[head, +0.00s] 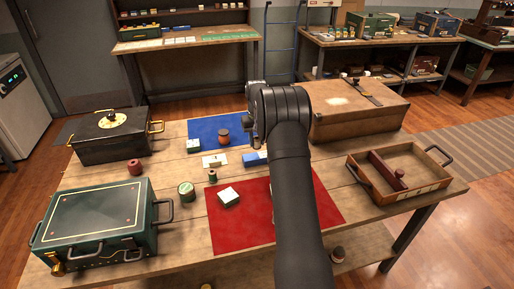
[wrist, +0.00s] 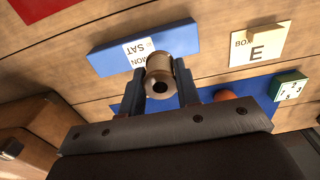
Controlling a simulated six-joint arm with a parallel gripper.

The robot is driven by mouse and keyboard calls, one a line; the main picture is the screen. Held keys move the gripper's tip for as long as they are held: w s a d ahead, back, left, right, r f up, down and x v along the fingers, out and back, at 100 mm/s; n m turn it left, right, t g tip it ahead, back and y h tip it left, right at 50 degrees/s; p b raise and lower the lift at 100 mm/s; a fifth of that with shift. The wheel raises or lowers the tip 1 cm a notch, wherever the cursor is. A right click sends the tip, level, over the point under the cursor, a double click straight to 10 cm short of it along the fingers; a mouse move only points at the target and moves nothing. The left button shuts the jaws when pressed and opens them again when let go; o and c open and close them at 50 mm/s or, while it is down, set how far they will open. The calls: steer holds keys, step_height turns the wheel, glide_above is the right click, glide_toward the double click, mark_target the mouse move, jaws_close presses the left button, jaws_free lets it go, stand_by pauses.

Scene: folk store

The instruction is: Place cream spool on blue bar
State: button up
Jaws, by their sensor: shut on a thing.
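The cream spool (wrist: 158,64) is between the two fingers of my gripper (wrist: 163,82) in the wrist view, its dark-holed end facing the camera. The gripper is shut on it. The blue bar (wrist: 108,60) lies on the wooden table just beyond the spool, with a white label reading SAT and MON. The spool overlaps the bar's near edge in this view; I cannot tell the height between them. In the head view the blue bar (head: 252,159) is partly hidden by my arm, and I cannot make out the spool there.
A cream card (wrist: 262,44) marked E and a white-and-green block (wrist: 288,86) lie right of the bar in the wrist view. A blue mat (head: 205,127), brown pot (head: 223,137) and red mat (head: 240,238) are nearby. A brown case (head: 355,118) stands right of my arm.

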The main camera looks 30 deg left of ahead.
steer(key=shift+f, duration=1.9)
steer(key=shift+f, duration=0.2)
steer(key=o, duration=0.9)
steer(key=shift+o, duration=0.2)
steer(key=shift+r, duration=0.15)
step_height(320, 180, up, 12)
